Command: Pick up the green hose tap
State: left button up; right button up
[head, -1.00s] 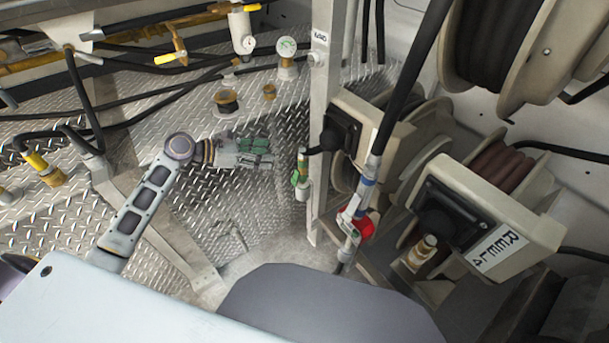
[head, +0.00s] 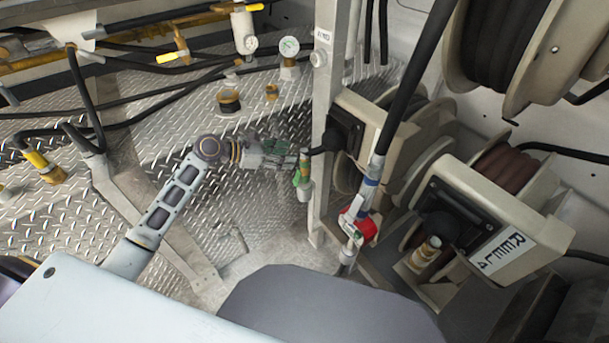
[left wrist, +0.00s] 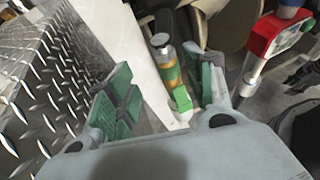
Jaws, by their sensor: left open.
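The green hose tap (head: 302,173) hangs upright beside the grey post, at the end of a black hose fitting. In the left wrist view the tap (left wrist: 181,98) shows its green lever, an amber band and a metal end. My left gripper (head: 292,158) comes in from the left and its fingertips are at the tap. In the left wrist view its two green-padded fingers (left wrist: 163,95) are open, with the tap between them, nearer the right finger. I cannot tell whether either pad touches it. My right gripper is not in view.
A grey post (head: 325,110) stands right behind the tap. A red-handled tap (head: 358,229) hangs to the right, before the reel boxes (head: 500,215). Diamond-plate (head: 215,235) lies left, with a gauge (head: 289,47) at the back.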

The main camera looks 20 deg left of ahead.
aim_at(301, 158)
pick_arm(q)
jog(key=shift+x, duration=1)
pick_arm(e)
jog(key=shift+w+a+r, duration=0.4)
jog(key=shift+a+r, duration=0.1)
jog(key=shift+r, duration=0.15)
pick_arm(q)
jog(key=shift+d, duration=0.15)
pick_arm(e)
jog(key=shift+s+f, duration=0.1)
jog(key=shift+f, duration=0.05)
pick_arm(q)
jog(key=d, duration=0.1)
jog(key=w+d+f+b, duration=0.1)
jog(key=shift+d+f, duration=0.25)
jog(key=shift+f, duration=0.05)
jog(key=shift+w+d+f+b, duration=0.2)
jog(key=shift+w+d+b, duration=0.1)
jog(key=shift+w+d, duration=0.2)
jog(key=shift+w+d+f, duration=0.1)
jog(key=shift+d+f, duration=0.05)
jog(key=shift+d, duration=0.05)
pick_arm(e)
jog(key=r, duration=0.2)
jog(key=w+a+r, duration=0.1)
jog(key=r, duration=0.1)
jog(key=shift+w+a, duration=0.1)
